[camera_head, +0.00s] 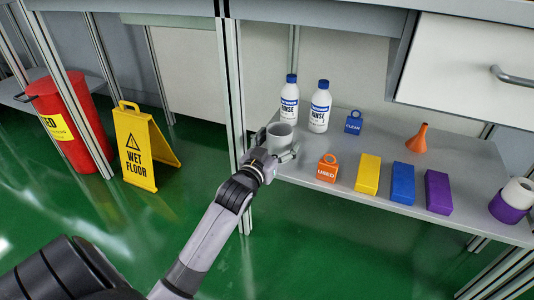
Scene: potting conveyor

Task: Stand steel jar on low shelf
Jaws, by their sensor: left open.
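The steel jar (281,136) is a small grey open-topped cup near the left end of the low shelf (335,146). It looks upright and seems to stand on the shelf surface, though its base is partly hidden by my gripper. My left gripper (278,150) is open, with its fingers on either side of the jar. Whether the fingers touch the jar is hard to tell. My right gripper is not in view.
Two rinse bottles (319,108) stand behind the jar.

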